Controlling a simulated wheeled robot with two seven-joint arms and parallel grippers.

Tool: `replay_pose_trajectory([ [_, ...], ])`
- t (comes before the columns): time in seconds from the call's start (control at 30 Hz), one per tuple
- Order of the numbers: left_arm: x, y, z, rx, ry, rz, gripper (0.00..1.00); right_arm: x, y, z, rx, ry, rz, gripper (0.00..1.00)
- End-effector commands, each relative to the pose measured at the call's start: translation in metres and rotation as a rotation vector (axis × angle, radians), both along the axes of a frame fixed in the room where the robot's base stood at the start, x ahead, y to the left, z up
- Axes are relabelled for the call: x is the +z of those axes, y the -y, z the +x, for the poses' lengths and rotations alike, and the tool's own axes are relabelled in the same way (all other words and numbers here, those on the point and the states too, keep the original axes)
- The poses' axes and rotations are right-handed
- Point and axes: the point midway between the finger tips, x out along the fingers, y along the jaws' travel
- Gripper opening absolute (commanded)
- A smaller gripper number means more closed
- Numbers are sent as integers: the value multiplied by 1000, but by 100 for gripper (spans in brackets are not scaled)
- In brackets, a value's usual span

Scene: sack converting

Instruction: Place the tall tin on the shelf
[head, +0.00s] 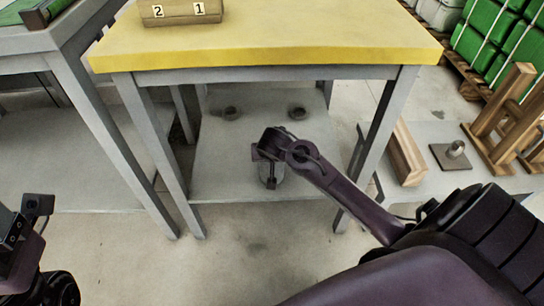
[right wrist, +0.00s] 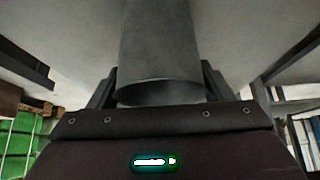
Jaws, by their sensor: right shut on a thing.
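A grey cylindrical tin (right wrist: 160,50) fills the upper middle of the right wrist view, between the two dark fingers of my right gripper (right wrist: 160,88). In the head view my right gripper (head: 270,160) is over the lower shelf (head: 225,165) of the yellow-topped table, and a little of the grey tin (head: 271,178) shows below it. The gripper is shut on the tin. I cannot tell whether the tin's base touches the shelf. My left gripper (head: 37,207) is at the lower left edge, away from the table; its jaws are not clear.
Two small dark round objects (head: 231,113) (head: 297,112) are at the back of the shelf. The yellow tabletop (head: 290,40) overhangs it, with grey legs (head: 378,140) at the sides.

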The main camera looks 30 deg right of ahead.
Motion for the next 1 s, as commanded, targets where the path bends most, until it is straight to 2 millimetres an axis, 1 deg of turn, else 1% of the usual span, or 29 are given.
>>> replay_pose_trajectory([
  [0.13,0,0,0,0,0,0,95,-2,0,0,1,1,0,39],
  [0.17,0,0,0,0,0,0,95,-3,0,0,1,0,0,76],
  [0.3,0,0,0,0,0,0,95,-2,0,0,1,0,0,94],
  [0.57,0,0,0,0,0,0,95,-2,0,0,0,0,0,95],
  [0.67,1,0,0,0,0,0,95,2,0,0,0,2,1,95],
  [0.77,10,0,0,0,1,-1,95,15,-4,-5,2,1,0,95],
  [0.87,19,-1,-1,-1,-3,-4,95,32,-10,-14,2,1,1,95],
  [1.0,27,-1,1,-2,-36,-4,95,63,-20,-30,2,1,1,95],
])
